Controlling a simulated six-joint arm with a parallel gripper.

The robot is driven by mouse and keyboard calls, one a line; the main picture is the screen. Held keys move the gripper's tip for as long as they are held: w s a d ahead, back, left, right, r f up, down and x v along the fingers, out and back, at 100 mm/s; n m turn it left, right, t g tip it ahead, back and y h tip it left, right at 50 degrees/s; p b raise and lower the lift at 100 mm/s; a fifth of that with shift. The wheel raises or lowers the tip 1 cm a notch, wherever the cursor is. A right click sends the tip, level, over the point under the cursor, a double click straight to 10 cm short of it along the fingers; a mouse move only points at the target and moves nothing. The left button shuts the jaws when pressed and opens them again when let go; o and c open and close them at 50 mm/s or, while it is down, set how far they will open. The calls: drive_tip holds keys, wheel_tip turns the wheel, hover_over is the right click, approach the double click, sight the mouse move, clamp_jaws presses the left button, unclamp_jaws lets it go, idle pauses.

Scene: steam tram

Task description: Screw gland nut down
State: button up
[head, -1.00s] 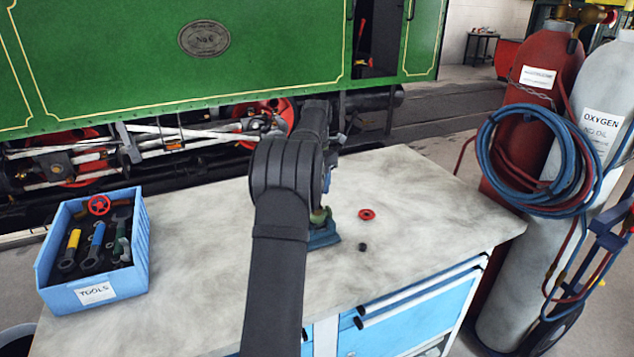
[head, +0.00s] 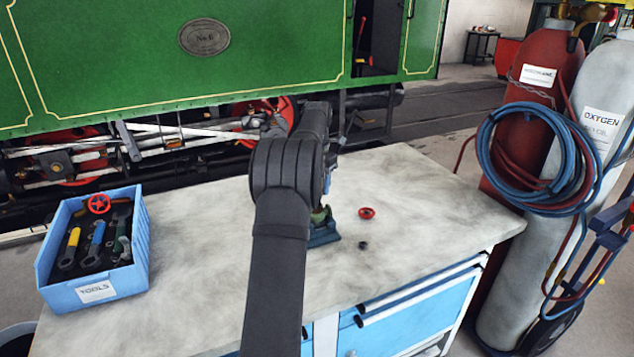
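My arm reaches over the workbench and hides most of the work spot; my gripper's fingertips are out of sight behind it. A blue base or vise (head: 322,237) shows low beside my arm on the bench, with a small piece of a greenish fitting (head: 320,215) above it. The gland nut cannot be made out; it may be hidden behind my arm. A red handwheel (head: 366,213) lies on the bench to the right of the base. A small dark nut-like part (head: 363,245) lies in front of the handwheel.
A blue tools bin (head: 93,292) with several spanners and a red wheel stands at the left of the workbench (head: 430,210). Gas cylinders (head: 590,110) with coiled hoses stand beyond the right edge. A green steam tram (head: 120,50) is behind. The right side of the bench is clear.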

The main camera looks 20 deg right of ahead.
drive_tip(key=shift+f, duration=2.8)
idle(1.3)
drive_tip(key=shift+o, duration=0.4)
drive_tip(key=shift+c, duration=0.9)
drive_tip(key=m, duration=0.6)
drive_tip(key=m, duration=0.6)
drive_tip(key=m, duration=0.6)
drive_tip(key=shift+f, duration=0.1)
